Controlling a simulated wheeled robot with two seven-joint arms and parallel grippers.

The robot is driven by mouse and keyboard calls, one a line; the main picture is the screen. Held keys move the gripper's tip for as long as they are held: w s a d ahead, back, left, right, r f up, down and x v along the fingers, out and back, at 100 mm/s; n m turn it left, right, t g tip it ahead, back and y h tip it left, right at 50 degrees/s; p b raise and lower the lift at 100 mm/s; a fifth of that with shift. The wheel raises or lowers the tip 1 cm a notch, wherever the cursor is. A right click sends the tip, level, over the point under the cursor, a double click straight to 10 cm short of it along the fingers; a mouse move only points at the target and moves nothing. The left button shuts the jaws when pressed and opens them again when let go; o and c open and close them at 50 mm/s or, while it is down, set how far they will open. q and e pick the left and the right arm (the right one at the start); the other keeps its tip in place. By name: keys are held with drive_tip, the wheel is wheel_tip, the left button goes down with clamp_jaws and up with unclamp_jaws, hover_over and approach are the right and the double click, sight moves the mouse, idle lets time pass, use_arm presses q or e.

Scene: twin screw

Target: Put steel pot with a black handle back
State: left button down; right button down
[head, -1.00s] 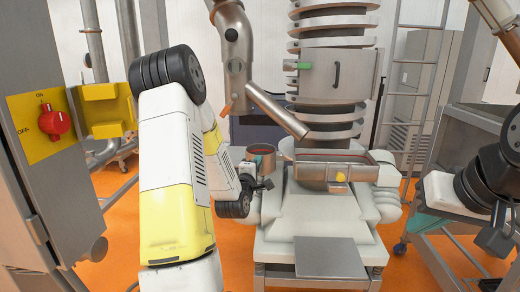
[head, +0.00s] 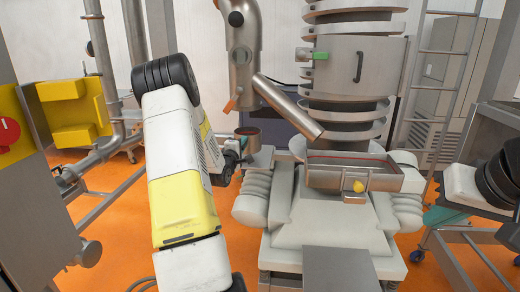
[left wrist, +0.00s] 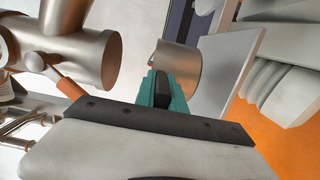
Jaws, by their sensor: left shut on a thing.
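The steel pot (head: 248,138) with a reddish-brown inside stands upright left of the machine's sloping pipe in the head view. Its steel side (left wrist: 179,70) shows in the left wrist view. My left gripper (head: 236,155) is at the pot's near side. In the left wrist view its teal fingers (left wrist: 161,92) are shut on the black handle (left wrist: 163,88). A grey plate (left wrist: 236,70) lies right by the pot's base; whether they touch is unclear. My right gripper (head: 458,188) is at the right edge, with its fingertips not clear.
The sloping steel pipe (head: 290,108) ends right of the pot. The machine's steel tray (head: 345,181) with a yellow knob stands further right. Yellow boxes (head: 80,135) and pipes are at left. A ladder (head: 445,90) stands behind at right.

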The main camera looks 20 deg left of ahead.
use_arm(q)
drive_tip(key=w, duration=0.1)
drive_tip(key=w+a, duration=0.2)
drive_tip(key=w, duration=0.1)
drive_tip(key=shift+a+f, duration=0.2)
drive_tip(key=shift+a, duration=0.05)
drive_tip(key=shift+f, duration=1.8)
drive_tip(key=c, duration=1.4)
unclamp_jaws()
drive_tip(key=shift+f, duration=0.1)
